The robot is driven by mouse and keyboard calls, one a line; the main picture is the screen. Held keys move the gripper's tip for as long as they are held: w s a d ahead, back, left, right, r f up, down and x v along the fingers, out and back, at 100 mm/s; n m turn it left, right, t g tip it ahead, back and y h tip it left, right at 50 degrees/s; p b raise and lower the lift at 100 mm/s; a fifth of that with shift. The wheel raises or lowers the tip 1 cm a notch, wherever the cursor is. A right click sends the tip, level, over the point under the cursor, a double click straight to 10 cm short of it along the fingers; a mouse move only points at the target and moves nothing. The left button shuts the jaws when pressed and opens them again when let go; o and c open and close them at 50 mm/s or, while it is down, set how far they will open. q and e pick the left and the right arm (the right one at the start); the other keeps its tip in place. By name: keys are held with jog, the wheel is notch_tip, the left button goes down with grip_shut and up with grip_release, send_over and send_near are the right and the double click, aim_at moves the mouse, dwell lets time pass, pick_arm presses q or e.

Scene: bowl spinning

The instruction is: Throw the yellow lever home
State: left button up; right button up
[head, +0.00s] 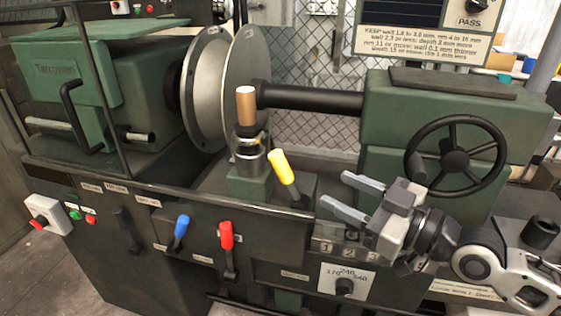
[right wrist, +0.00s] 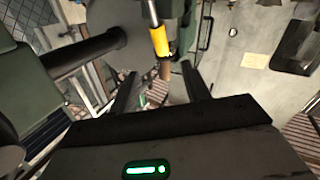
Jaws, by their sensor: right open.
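The yellow lever (head: 281,167) stands on the front of the green lathe, just right of the tool post, its handle tilted to the upper left. My right gripper (head: 335,190) is open and empty to the right of the lever. Its fingers point left toward the lever, with a visible gap between them in the head view. In the right wrist view, the yellow handle (right wrist: 160,42) shows beyond and between the tips of the open fingers (right wrist: 157,68). My left gripper is not in view.
A post with a wooden tip (head: 245,105) stands left of the lever. A black handwheel (head: 456,157) is behind my right arm. A blue lever (head: 181,230) and a red lever (head: 227,237) are on the front panel below. Large metal discs (head: 208,90) are at the back left.

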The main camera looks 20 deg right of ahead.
aim_at(286, 167)
jog(key=p+x, duration=0.2)
jog(key=x, duration=1.1)
jog(key=shift+w+a, duration=0.25)
grip_shut()
